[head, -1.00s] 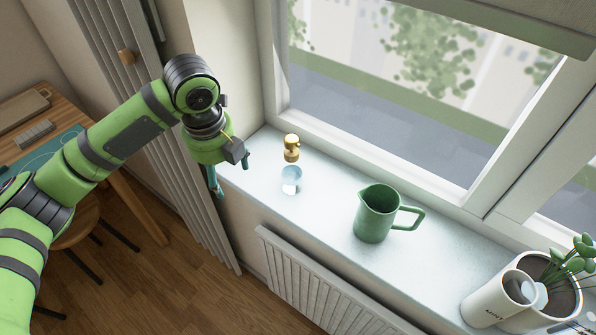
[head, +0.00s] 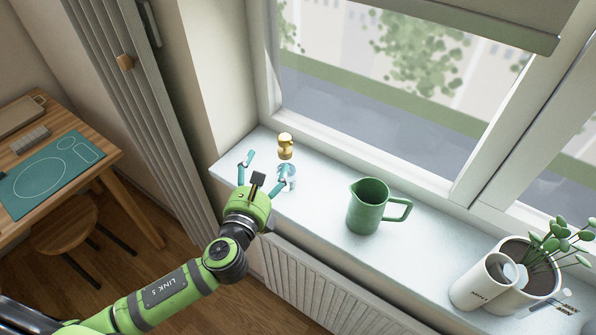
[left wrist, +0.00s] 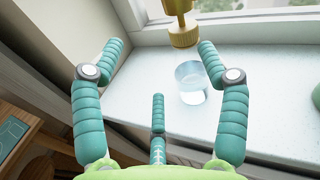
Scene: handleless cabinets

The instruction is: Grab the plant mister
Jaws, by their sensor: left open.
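The plant mister stands upright on the windowsill, with a gold spray top (head: 285,146) and a clear glass body whose lower part (head: 289,172) shows faintly. In the left wrist view its gold top (left wrist: 183,27) and glass (left wrist: 190,85) are beyond the fingers, right of the middle of the opening. My left gripper (head: 265,166) is open and empty at the sill's front left, with teal fingers spread. In the head view its right finger overlaps the low part of the glass; I cannot tell whether they touch. My right gripper is not in view.
A green jug (head: 368,207) stands on the sill (head: 325,194) to the right of the mister. Further right are a white labelled pot (head: 482,284) and a potted plant (head: 556,242). The window frame rises behind; a radiator (head: 318,287) is below. A wooden desk (head: 95,140) is at left.

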